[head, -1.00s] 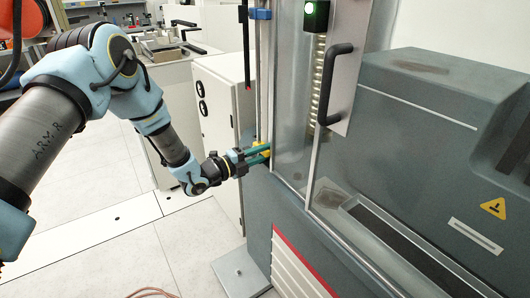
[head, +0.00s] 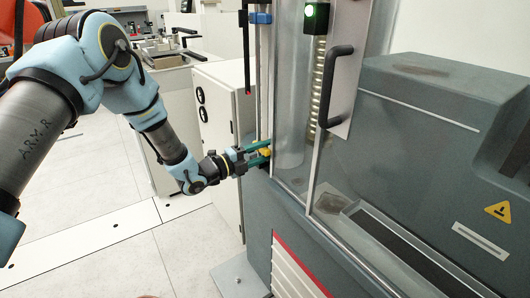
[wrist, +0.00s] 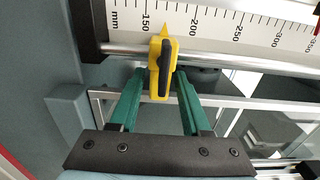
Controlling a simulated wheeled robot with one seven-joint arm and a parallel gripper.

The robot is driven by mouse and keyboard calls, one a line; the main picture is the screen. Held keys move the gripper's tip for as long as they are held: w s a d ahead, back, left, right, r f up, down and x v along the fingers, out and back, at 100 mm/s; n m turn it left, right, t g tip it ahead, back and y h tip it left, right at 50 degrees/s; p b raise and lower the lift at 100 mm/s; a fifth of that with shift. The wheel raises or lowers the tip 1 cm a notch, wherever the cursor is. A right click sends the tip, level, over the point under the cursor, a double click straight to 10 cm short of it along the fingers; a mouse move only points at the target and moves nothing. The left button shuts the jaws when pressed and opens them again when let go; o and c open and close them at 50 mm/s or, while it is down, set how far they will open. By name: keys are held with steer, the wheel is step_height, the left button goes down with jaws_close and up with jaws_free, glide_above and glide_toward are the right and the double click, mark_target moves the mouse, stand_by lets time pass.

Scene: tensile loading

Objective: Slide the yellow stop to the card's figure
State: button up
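The yellow stop (wrist: 163,62) sits on a metal rod beneath a white millimetre scale (wrist: 220,27) in the wrist view. Its pointed tip stands between 150 and 200, nearer 150. A black lever (wrist: 164,70) runs down its front. My gripper (wrist: 162,73) has its two green fingers on either side of the stop's lower part, with the fingertips apart; contact is hard to tell. In the head view my gripper (head: 267,151) is at the machine's left edge, with a bit of the yellow stop (head: 265,152) showing between the fingers. I see no card.
A black bracket (wrist: 86,27) holds the rod's left end. To the right of the stop the rod is clear in the wrist view. The machine's clear door with a black handle (head: 328,85) stands right of my gripper; a white cabinet (head: 217,115) stands behind it.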

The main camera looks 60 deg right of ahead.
steer(key=shift+o, duration=0.5)
steer(key=shift+w+a+f, duration=0.1)
steer(key=shift+a, duration=0.2)
steer(key=b+v, duration=0.3)
steer(key=v, duration=0.7)
steer(key=shift+b, duration=0.4)
steer(key=shift+a, duration=0.1)
